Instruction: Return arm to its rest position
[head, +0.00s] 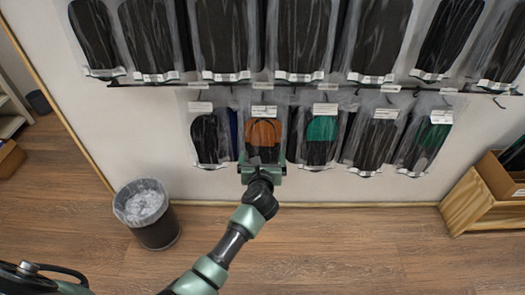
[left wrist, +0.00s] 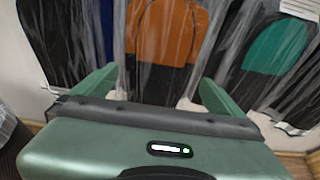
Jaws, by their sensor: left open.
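My left gripper (head: 263,163) is raised in front of the lower row of hanging packs in the head view. In the left wrist view its two green fingers (left wrist: 158,92) are spread apart, with nothing held between them. An orange and black insole pack (head: 264,133) hangs straight ahead of the gripper; its orange part (left wrist: 165,32) shows between and above the fingers. I cannot tell whether the fingers touch its plastic. My left arm reaches up from the bottom of the head view. My right gripper is not in view.
A green and black pack (head: 322,130) hangs to the right, and a dark pack (head: 206,138) to the left. A metal rail (head: 180,85) runs along the wall. A waste bin (head: 155,225) stands at lower left, a wooden box (head: 470,203) at right. Open floor lies between.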

